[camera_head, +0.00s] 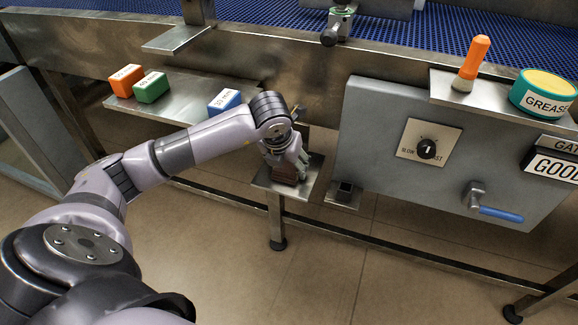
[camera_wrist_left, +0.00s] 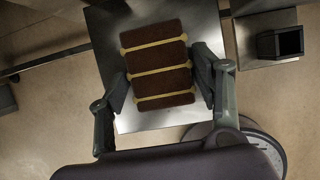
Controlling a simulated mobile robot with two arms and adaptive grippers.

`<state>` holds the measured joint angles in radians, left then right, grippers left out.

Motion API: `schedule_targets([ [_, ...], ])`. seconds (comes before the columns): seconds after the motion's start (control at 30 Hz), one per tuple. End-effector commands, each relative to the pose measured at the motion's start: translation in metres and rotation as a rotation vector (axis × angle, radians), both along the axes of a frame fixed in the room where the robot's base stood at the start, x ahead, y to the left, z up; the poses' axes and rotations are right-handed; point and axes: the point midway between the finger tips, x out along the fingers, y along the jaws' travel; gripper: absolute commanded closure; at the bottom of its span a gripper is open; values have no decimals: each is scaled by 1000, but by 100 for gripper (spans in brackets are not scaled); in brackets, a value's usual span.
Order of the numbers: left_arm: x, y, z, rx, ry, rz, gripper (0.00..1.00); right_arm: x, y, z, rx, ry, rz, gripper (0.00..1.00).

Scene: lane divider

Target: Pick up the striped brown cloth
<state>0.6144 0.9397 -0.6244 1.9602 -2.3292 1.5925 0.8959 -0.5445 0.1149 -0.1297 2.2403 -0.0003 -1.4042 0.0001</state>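The striped brown cloth (camera_wrist_left: 157,65) is a dark brown block-like bundle with pale yellow stripes. It lies on a small metal shelf (camera_wrist_left: 170,119) in the left wrist view. In the head view the cloth (camera_head: 284,174) is a small brown patch on the shelf (camera_head: 303,186), partly hidden by my left gripper (camera_head: 289,162). In the left wrist view my left gripper (camera_wrist_left: 162,85) has its fingers apart, one on each side of the cloth. I cannot tell whether the fingers touch it. My right gripper is not in view.
A small dark square cup (camera_head: 345,190) stands right of the shelf. Orange (camera_head: 126,80), green (camera_head: 151,87) and blue (camera_head: 224,102) blocks sit on a metal ledge to the left. A grey control box (camera_head: 375,130) with a knob and blue-handled lever stands to the right.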

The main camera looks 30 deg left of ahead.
Motion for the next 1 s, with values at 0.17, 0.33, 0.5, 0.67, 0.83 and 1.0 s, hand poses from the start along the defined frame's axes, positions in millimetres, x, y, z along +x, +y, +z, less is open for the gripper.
schedule_targets([
  [0.17, 0, 0, 0, 0, 0, 0, 54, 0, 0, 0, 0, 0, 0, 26],
  [0.33, 0, 0, 0, 0, 0, 0, 66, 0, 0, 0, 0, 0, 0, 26],
  [0.5, 0, 0, 0, 0, -1, 0, 77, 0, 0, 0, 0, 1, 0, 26],
  [0.67, 0, 0, 1, 0, -1, 0, 78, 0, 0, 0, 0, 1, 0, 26],
  [0.83, 1, 0, 9, 1, -3, 0, 78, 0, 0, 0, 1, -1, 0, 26],
  [1.0, 1, 0, 32, 0, -5, 0, 78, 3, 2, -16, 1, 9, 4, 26],
])
